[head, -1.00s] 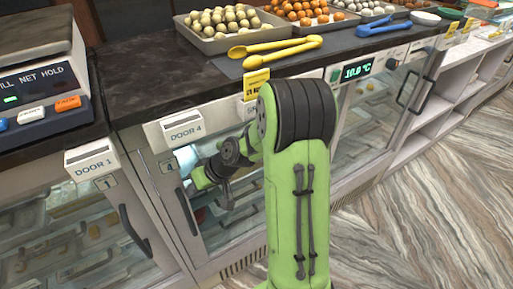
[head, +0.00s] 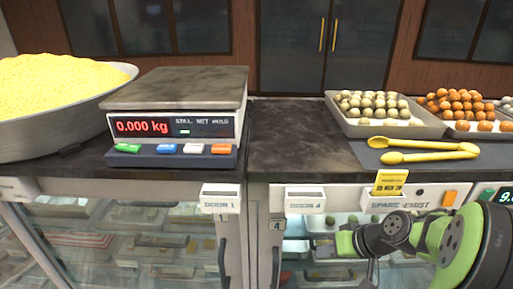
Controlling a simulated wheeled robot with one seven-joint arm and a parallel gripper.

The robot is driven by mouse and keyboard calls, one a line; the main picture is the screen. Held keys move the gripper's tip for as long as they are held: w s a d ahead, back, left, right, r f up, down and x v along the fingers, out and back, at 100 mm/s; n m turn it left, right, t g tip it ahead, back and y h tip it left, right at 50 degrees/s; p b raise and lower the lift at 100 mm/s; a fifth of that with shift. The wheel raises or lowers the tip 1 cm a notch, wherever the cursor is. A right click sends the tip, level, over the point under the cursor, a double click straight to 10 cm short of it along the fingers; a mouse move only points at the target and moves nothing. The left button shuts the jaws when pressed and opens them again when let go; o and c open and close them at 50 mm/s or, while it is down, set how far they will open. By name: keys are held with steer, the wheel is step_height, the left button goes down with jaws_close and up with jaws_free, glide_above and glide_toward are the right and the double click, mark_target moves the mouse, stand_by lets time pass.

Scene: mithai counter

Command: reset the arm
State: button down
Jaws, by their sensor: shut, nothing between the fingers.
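My green and black arm (head: 455,250) shows at the lower right of the head view, in front of the glass-fronted counter. Its wrist part is seen near the Door 4 label (head: 305,199). The fingers of my gripper are out of the frame or hidden, so I cannot see their state.
A scale (head: 178,120) reading 0.000 kg stands on the dark counter top (head: 300,145). A large bowl (head: 40,135) of yellow grains is at left. Yellow tongs (head: 420,148) lie before a tray (head: 350,125) of pale balls. Orange balls (head: 465,105) are further right.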

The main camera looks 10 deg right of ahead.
steer(key=s+a+r+n+g+h+p, duration=0.1)
steer(key=s+a+r+h+p, duration=0.15)
steer(key=s+a+r, duration=0.55)
steer(key=s+r+h+p, duration=0.1)
steer(key=s+r, duration=0.4)
steer(key=s, duration=0.5)
steer(key=shift+s+r+m+t+h+p, duration=0.25)
steer(key=shift+r+m+t+h+p, duration=0.15)
steer(key=shift+h, duration=0.45)
